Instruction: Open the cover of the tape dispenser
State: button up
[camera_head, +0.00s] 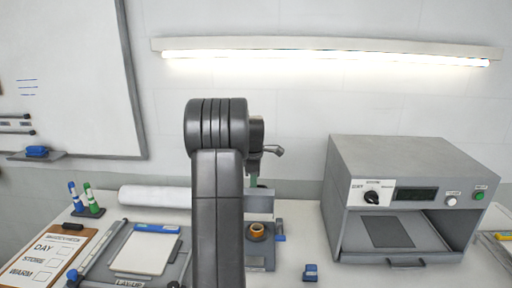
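An orange tape roll (257,229) sits in a grey unit (260,262) on the table, just right of my arm; I take this unit for the tape dispenser. A grey panel (259,203) stands upright behind the roll; I cannot tell whether it is the cover. The roll is exposed from above. My arm hides the unit's left side. My gripper is mostly hidden behind my dark arm; a small grey metal part (272,150) shows at the arm's end, above the unit. Its fingers cannot be made out.
A grey press (345,180) with a knob and display stands at right. A small blue item (310,272) lies in front of it. At left are a clipboard (45,258), markers (86,200), a white pad (146,252) and a paper roll (155,197).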

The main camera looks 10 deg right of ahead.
jog(key=w+d+r+p, duration=0.1)
jog(key=w+d+r, duration=0.2)
jog(key=w+r, duration=0.3)
jog(key=shift+w+d+r+p, duration=0.15)
jog(key=shift+w+r+p, duration=0.2)
jog(key=shift+w, duration=2.25)
jog(key=shift+r, duration=0.15)
jog(key=v, duration=1.3)
jog(key=shift+r, duration=0.3)
jog(key=shift+s, duration=0.15)
